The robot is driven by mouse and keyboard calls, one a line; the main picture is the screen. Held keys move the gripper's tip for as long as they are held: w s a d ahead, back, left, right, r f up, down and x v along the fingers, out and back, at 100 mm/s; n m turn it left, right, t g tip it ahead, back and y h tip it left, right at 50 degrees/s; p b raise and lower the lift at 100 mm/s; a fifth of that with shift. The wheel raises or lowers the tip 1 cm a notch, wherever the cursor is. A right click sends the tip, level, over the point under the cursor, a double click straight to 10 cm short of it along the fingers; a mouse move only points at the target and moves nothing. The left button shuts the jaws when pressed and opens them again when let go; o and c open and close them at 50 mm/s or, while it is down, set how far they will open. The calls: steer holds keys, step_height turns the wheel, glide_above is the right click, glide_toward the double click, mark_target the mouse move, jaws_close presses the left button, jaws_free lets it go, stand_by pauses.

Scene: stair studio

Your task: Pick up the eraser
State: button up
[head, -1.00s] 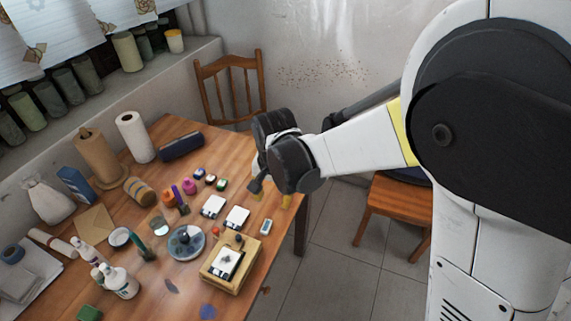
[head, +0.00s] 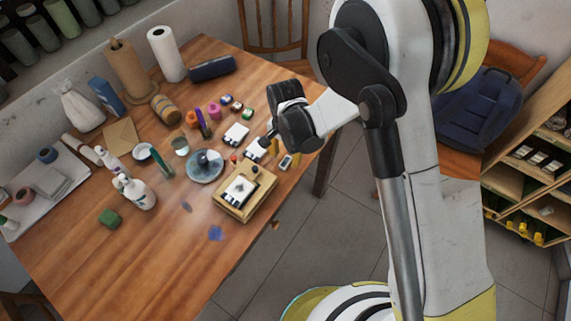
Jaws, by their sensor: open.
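A small pale block with a grey-blue patch, which looks like the eraser (head: 286,161), lies near the right edge of the wooden table (head: 150,262), in the head view. I see nothing between the fingers. The eraser is in plain view just below the fingertips in the picture. I cannot tell the exact height of the fingers above the table.
A wooden stamp press or box (head: 262,190) stands just left of and in front of the eraser. White cards (head: 237,133), a blue-grey plate (head: 205,168), small ink bottles (head: 214,112) and a white spray bottle (head: 140,194) stand further left. The front of the table is mostly bare.

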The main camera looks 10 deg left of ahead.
mark_target(286, 162)
step_height(286, 162, down, 3)
steer(key=shift+f+b, duration=0.1)
steer(key=shift+b, duration=0.3)
steer(key=shift+c, duration=0.5)
jaws_close()
